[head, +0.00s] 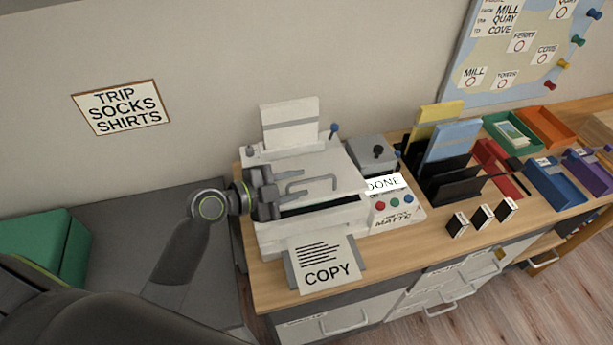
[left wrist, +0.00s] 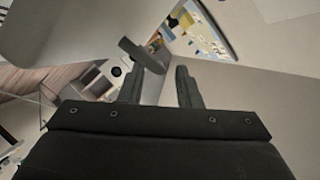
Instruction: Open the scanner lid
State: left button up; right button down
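The scanner (head: 262,236) is a white machine on the wooden desk. Its pale lid (head: 330,165) lies over the top, and a dark gap shows under the lid's front edge. A grey bar handle (head: 312,180) stands on the lid. My left gripper (head: 284,188) is over the left part of the lid, its fingers pointing right towards the handle. In the left wrist view its two fingers (left wrist: 161,88) are apart with nothing seen between them. A grey bar (left wrist: 142,55) shows beside the left fingertip; whether they touch I cannot tell. My right gripper is not in view.
A printed COPY sheet (head: 327,276) sticks out of the scanner's front. A panel with coloured buttons (head: 395,203) and a DONE label is on the right. Black sorters (head: 447,181), small boxes (head: 482,215) and coloured trays (head: 552,183) fill the desk farther right.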

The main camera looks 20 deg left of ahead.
aim_at(302, 182)
pick_arm(q)
jog(key=shift+p+x, duration=0.35)
jog(key=shift+x, duration=1.35)
jog(key=shift+c, duration=0.4)
grip_shut()
